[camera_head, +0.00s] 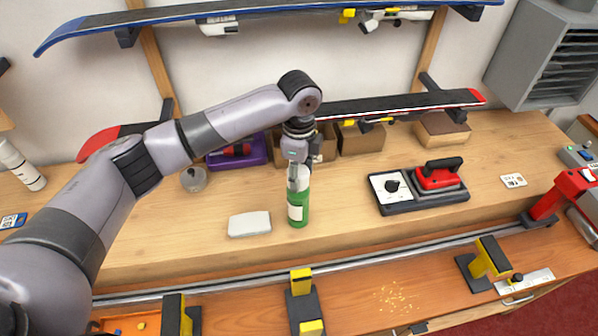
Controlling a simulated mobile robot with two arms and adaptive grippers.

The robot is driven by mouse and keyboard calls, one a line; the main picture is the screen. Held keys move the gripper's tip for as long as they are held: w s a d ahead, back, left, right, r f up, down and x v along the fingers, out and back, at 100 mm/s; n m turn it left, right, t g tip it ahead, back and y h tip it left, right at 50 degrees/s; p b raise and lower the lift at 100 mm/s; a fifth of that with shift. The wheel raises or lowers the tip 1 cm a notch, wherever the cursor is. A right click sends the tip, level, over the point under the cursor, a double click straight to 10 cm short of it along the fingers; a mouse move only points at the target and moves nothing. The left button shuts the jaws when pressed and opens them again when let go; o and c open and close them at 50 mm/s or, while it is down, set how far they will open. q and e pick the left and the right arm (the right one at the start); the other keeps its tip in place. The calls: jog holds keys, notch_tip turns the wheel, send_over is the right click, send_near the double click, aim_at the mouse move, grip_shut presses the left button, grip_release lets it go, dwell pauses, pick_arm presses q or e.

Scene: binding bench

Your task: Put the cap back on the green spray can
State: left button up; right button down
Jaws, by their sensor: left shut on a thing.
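The green spray can (298,211) stands upright on the wooden bench near the middle, with a pale label on its side. My left gripper (298,182) points down directly over the can. It is shut on a small whitish piece, which looks like the cap (303,179), at the top of the can. The fingers partly hide the cap and the can's top, so I cannot tell whether the cap is seated or just above it. My right gripper is not in view.
A white block (249,224) lies left of the can. A purple tray (238,155) and cardboard boxes (360,138) stand behind. A black base with a red iron (437,178) is to the right. A rail with yellow-topped clamps (301,283) runs along the front.

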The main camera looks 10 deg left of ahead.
pick_arm(q)
jog(key=shift+f, duration=0.4)
dwell(0.7)
jog(key=o, duration=0.8)
jog(key=shift+c, duration=0.2)
jog(key=o, duration=0.5)
jog(key=shift+r, duration=0.1)
jog(key=shift+r, duration=2.9)
jog(key=shift+c, duration=0.3)
grip_shut()
